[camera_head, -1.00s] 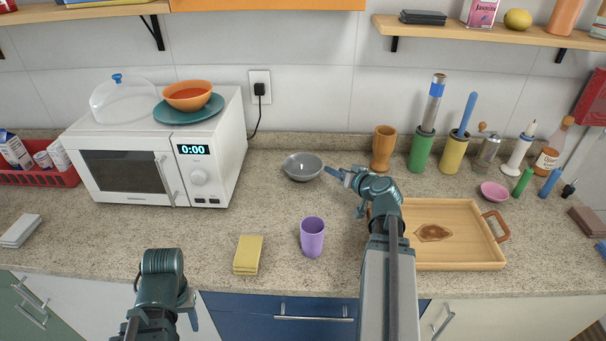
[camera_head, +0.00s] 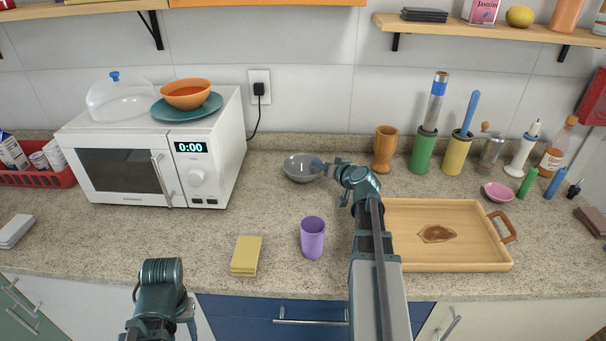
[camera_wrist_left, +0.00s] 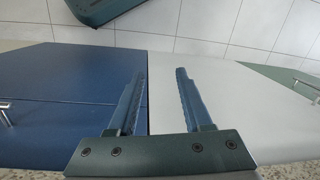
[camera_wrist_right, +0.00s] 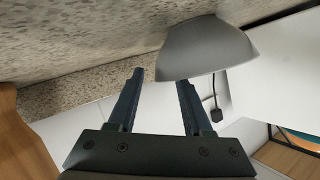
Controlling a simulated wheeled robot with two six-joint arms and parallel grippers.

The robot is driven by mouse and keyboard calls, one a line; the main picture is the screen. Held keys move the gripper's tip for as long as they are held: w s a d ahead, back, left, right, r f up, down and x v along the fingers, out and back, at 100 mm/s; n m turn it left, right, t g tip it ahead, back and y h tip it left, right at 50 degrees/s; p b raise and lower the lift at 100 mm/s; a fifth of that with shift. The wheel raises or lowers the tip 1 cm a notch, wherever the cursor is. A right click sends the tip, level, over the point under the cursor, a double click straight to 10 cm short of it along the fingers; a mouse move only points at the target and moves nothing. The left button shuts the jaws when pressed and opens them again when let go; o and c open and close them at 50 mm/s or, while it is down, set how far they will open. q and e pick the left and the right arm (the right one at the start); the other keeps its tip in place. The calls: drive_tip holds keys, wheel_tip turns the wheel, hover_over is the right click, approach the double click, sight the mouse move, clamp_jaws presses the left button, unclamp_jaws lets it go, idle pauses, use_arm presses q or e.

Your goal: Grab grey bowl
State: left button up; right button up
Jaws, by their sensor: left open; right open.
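The grey bowl (camera_head: 301,168) sits upright on the counter, right of the microwave. It also shows in the right wrist view (camera_wrist_right: 205,48), just beyond my right fingertips and a little to the right of them. Whether a finger touches the bowl I cannot tell. My left gripper (camera_wrist_left: 158,72) is open and empty, low in front of the cabinets. Its fingers are hidden in the head view.
A purple cup (camera_head: 312,238) and a yellow cloth (camera_head: 246,256) lie in front of the bowl. A wooden tray (camera_head: 480,262) is right of my right arm. The microwave (camera_head: 128,172) stands left. A wooden vase (camera_head: 385,150) stands behind right.

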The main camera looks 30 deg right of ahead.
drive_tip(key=x, duration=0.2)
drive_tip(key=shift+w+f, duration=0.15)
drive_tip(key=shift+w, duration=0.15)
drive_tip(key=shift+c, duration=0.2)
drive_tip(key=shift+s, duration=0.1)
clamp_jaws()
idle(0.8)
